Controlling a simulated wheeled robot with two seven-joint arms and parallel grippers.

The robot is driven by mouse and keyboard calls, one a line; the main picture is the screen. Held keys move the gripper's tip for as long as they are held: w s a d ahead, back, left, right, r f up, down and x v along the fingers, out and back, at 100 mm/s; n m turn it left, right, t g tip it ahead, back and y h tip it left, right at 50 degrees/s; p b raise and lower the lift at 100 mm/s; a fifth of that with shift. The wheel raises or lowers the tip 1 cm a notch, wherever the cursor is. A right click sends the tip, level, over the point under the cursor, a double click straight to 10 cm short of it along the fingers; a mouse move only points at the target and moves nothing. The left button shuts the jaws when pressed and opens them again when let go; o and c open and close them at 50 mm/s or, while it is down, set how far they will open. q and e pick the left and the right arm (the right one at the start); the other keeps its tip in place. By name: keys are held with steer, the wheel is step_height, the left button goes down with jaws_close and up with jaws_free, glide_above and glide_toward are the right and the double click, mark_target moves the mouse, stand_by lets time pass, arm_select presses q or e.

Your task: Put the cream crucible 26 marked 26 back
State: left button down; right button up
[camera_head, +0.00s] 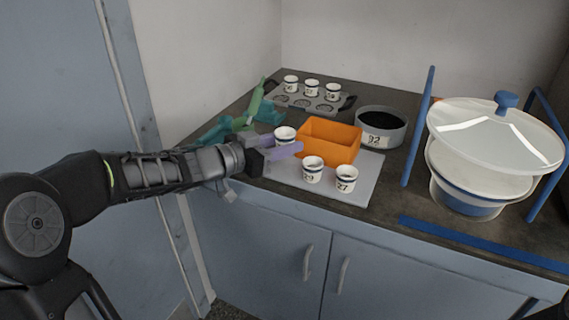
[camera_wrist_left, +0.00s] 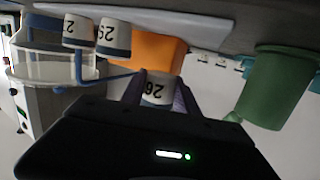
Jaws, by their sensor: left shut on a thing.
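The cream crucible 26 (camera_head: 285,135) has a dark blue band and sits between the purple fingers of my left gripper (camera_head: 284,145). In the left wrist view, which is upside down, the mark 26 shows on the crucible (camera_wrist_left: 158,89) and the fingers are shut on it. In the head view it is at the left of the orange bin, close to the pale board (camera_head: 357,195); I cannot tell whether it touches the board. A grey rack (camera_head: 311,101) at the back holds three crucibles (camera_head: 312,87) in its far row; its near row shows empty round places. My right gripper is not in view.
Crucibles 29 (camera_head: 313,170) and 27 (camera_head: 347,179) stand at the board's front. The orange bin (camera_head: 328,143) and a grey pan marked 92 (camera_head: 381,127) stand behind. Green objects (camera_head: 256,100) lie left of the rack. A lidded white vessel (camera_head: 482,165) with blue posts fills the right.

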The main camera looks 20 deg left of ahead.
arm_select(q)
steer(key=shift+f+b, duration=1.1)
steer(key=shift+f, duration=1.4)
steer(key=shift+f, duration=0.15)
steer(key=c, duration=0.9)
jaws_free()
